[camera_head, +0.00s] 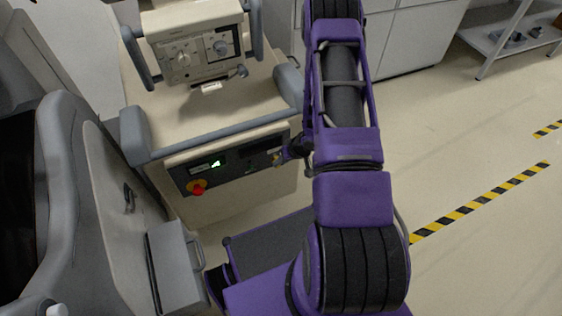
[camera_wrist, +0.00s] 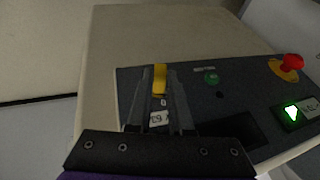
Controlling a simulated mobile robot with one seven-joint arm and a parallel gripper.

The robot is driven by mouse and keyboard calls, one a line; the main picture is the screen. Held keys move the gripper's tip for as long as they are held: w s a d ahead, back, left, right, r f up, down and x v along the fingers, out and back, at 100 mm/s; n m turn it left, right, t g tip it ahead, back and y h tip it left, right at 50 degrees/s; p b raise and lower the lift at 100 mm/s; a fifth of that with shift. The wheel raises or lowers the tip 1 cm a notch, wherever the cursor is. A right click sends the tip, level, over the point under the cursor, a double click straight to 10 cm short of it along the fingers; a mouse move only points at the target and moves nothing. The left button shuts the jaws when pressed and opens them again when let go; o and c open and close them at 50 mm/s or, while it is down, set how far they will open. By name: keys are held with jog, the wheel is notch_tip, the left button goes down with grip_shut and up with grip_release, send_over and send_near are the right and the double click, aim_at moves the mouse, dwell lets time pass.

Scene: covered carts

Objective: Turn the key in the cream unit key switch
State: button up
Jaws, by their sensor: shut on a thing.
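The cream unit (camera_head: 240,184) stands left of my arm in the head view, with a dark control panel (camera_head: 235,163) on its front. In the wrist view the same panel (camera_wrist: 215,88) fills the middle. My gripper (camera_wrist: 160,82) is shut on a yellow key (camera_wrist: 159,78) at the panel's end. The key switch under the key is mostly hidden by the key and fingers. A small white label (camera_wrist: 158,118) shows between the fingers. In the head view my gripper (camera_head: 280,157) reaches the panel's right end, small and partly hidden by the arm.
A red stop button (camera_head: 197,187) on a yellow base sits at the panel's left end. A lit green indicator (camera_head: 215,164) and a green button (camera_wrist: 211,77) are on the panel. A grey cart (camera_head: 75,190) stands close on the left. Floor at right is clear.

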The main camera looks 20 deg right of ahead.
grip_shut()
jog(key=h+b, duration=0.2)
jog(key=b, duration=0.1)
jog(key=shift+a+n, duration=0.3)
dwell(0.3)
